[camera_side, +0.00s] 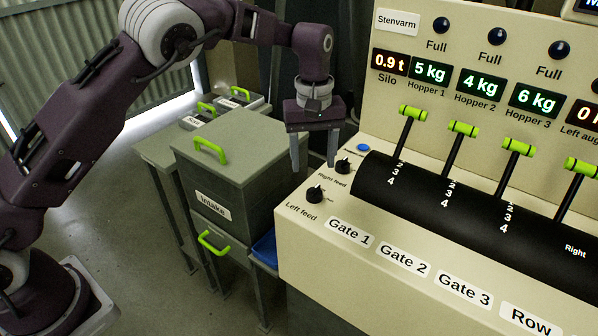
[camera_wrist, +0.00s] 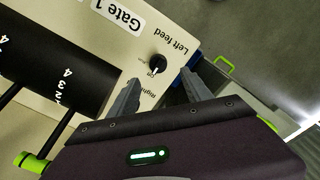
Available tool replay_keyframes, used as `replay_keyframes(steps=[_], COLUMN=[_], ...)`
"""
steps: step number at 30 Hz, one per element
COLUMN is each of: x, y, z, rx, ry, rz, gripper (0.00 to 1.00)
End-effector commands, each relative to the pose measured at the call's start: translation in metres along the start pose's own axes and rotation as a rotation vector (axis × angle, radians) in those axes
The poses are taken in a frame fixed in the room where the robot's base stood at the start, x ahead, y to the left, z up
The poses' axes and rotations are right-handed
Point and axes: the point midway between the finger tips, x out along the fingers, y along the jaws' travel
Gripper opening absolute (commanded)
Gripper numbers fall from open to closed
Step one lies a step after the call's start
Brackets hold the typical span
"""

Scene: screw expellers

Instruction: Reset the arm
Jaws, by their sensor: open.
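My gripper (camera_side: 313,150) is open and empty. In the side view it hangs pointing down at the left end of the cream control panel (camera_side: 345,262), above and close to the feed knobs. The right feed knob (camera_side: 343,166) is just right of the fingers, and the left feed knob (camera_side: 314,194) is below them. In the wrist view the two spread fingers (camera_wrist: 160,95) show with nothing between them, and the left feed knob (camera_wrist: 157,63) lies just beyond. I cannot tell the exact gap between the fingers and the panel.
Gate levers with green handles, such as the first one (camera_side: 413,113), stand on a black drum to the right. A grey Intake box (camera_side: 230,160) with green handles is left of the panel. A blue button (camera_side: 363,148) sits behind the knobs. Open floor (camera_side: 150,235) lies at left.

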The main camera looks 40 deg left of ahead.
Motion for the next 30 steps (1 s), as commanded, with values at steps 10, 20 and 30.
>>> replay_keyframes(steps=[10,20,30], x=[-0.174,-0.155,-0.144], y=[-0.156,-0.296,-0.309], z=[0.072,0.18,0.19], rx=[0.322,0.733,0.78], ry=[0.115,0.424,0.462], rz=[0.237,0.201,0.177], gripper=[0.57,0.57,0.57])
